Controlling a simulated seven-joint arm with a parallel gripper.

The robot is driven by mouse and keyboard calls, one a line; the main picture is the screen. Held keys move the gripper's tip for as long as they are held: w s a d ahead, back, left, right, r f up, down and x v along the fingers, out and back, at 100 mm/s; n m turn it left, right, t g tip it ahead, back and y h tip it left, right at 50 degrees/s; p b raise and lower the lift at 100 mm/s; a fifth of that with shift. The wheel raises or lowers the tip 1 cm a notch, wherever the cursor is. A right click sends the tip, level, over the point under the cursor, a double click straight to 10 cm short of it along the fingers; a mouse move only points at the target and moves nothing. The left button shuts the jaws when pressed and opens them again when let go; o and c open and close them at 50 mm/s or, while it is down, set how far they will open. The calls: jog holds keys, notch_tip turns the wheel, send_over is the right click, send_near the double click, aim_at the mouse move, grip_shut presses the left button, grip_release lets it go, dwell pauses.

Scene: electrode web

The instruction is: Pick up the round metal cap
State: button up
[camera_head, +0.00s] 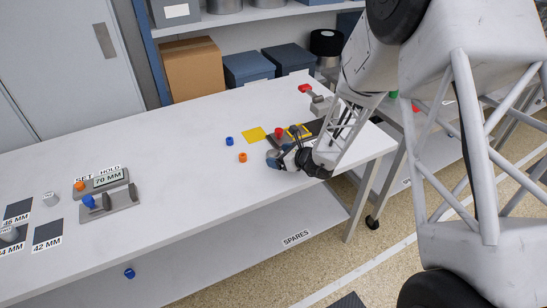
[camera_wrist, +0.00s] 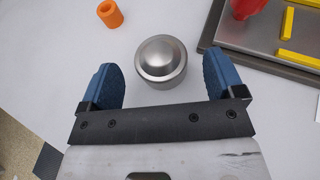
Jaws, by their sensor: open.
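The round metal cap (camera_wrist: 161,60) stands upright on the white table in the wrist view. It is a silver, domed disc on a short cylindrical body. My gripper (camera_wrist: 159,68) has its two blue fingers spread, one on each side of the cap. Clear gaps show between the cap and both fingers, and nothing is held. In the head view my gripper (camera_head: 281,158) is low over the right part of the table. I cannot make out the cap there; the gripper seems to hide it.
A dark plate with yellow bars (camera_wrist: 287,23) and a red knob lies close right of the cap. The gauge (camera_head: 108,178) is far left. The table's middle is clear.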

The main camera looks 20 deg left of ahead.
aim_at(277, 156)
jog(key=shift+w+a+f, duration=0.2)
jog(key=shift+a+f, duration=0.05)
jog(key=shift+a, duration=0.4)
jog(key=c, duration=1.1)
jog(key=shift+o, duration=0.2)
jog(key=shift+r, duration=0.2)
jog(key=shift+r, duration=0.85)
jog(key=shift+s+d+r, duration=0.15)
jog(key=shift+s+r, duration=0.05)
jog(key=shift+r, duration=0.55)
jog(key=s+d, duration=0.2)
jog(key=s, duration=0.2)
jog(key=s+d+r, duration=0.1)
jog(key=s+d, duration=0.2)
jog(key=s, duration=0.2)
jog(key=s+d, duration=0.2)
jog(key=s, duration=0.2)
jog(key=shift+s+d+r, duration=0.2)
jog(key=shift+d, duration=0.2)
